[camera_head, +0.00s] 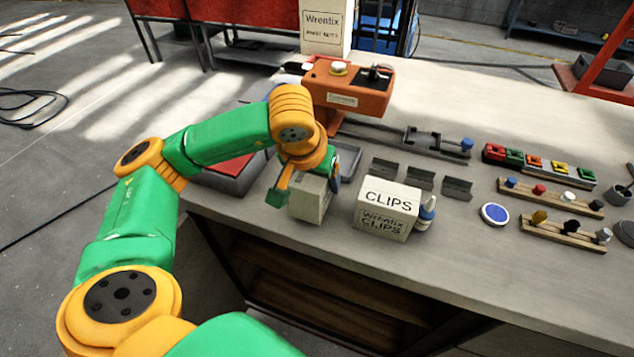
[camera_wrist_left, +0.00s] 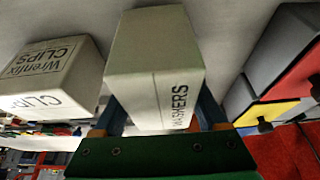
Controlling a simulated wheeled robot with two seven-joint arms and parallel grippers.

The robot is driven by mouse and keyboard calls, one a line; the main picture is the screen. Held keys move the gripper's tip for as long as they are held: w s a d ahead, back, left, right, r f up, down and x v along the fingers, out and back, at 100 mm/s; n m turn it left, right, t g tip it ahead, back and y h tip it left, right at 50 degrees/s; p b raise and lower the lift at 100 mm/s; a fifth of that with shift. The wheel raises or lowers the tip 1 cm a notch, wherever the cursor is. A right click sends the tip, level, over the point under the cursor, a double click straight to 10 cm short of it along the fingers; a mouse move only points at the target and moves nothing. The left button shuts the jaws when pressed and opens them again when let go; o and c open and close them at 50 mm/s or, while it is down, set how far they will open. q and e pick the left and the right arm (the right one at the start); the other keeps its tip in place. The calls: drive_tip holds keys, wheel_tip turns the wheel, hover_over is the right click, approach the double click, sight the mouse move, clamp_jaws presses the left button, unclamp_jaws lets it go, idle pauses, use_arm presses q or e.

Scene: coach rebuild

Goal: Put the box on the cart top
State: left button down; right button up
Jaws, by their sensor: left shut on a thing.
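A pale box (camera_head: 310,200) is at the front edge of the workbench. In the left wrist view the box (camera_wrist_left: 155,80) shows the word "WASHERS". My left gripper (camera_head: 308,182) is shut on this box, with one finger on each side of it. I cannot tell whether the box touches the bench or is just above it. No cart top can be clearly made out in these views. My right gripper is not in view.
A white CLIPS box (camera_head: 387,213) and a small blue-capped bottle (camera_head: 426,214) stand just right of the held box. An orange machine (camera_head: 345,88) is behind. Grey brackets (camera_head: 420,178) and pegged wooden racks (camera_head: 550,197) occupy the workbench (camera_head: 510,290), whose front right is clear.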

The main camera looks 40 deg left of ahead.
sight(305, 185)
use_arm(q)
drive_tip(key=shift+s+f, duration=0.25)
drive_tip(key=shift+f, duration=0.35)
drive_tip(key=shift+w+f, duration=0.15)
drive_tip(key=shift+f, duration=0.1)
unclamp_jaws()
drive_tip(key=shift+r, duration=0.4)
drive_tip(key=p+v, duration=0.1)
drive_tip(key=v, duration=1)
drive_tip(key=shift+d+f, duration=0.1)
drive_tip(key=shift+s+r+p, duration=0.35)
drive_tip(key=shift+s+r, duration=0.05)
drive_tip(key=shift+f, duration=0.1)
